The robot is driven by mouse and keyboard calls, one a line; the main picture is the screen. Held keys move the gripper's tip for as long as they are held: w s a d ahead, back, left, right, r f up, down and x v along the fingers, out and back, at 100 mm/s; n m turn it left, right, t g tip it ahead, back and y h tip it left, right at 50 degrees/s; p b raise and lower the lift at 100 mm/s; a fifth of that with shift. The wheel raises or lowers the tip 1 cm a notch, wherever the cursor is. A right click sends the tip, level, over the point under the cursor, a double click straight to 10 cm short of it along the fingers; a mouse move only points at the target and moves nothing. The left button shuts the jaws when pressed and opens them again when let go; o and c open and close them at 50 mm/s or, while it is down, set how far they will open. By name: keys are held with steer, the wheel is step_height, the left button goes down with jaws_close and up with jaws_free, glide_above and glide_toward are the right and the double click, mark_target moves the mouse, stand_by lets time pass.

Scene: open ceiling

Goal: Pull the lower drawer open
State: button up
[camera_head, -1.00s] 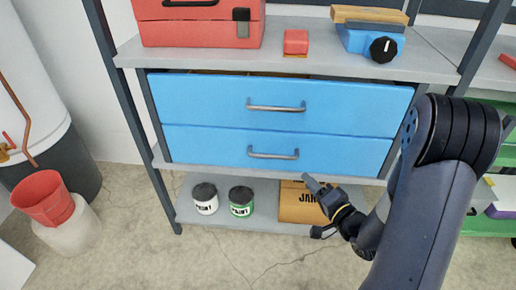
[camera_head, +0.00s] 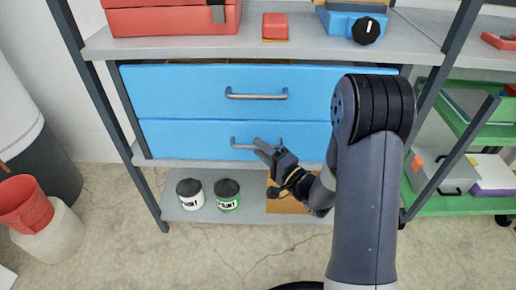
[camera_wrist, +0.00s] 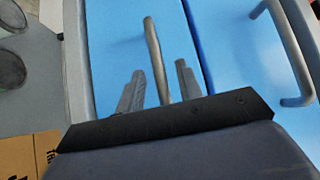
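The lower drawer (camera_head: 185,139) is a blue front with a grey bar handle (camera_head: 240,143), and it looks shut below the upper drawer. My gripper (camera_head: 262,147) is at the right part of the lower handle in the head view. In the wrist view my gripper (camera_wrist: 159,68) is open, with one finger on each side of the lower handle (camera_wrist: 152,45). The lower drawer front (camera_wrist: 115,40) lies behind it. I cannot tell whether the fingers touch the handle.
The upper drawer (camera_head: 180,92) has its own handle (camera_head: 256,95). Below are two paint cans (camera_head: 190,194) (camera_head: 228,194) and a cardboard box (camera_head: 285,205), partly behind my gripper. A dark shelf post (camera_head: 115,130) stands left. A red bucket (camera_head: 25,203) is at far left. Floor in front is clear.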

steer(key=shift+x, duration=0.85)
steer(key=shift+c, duration=0.2)
jaws_close()
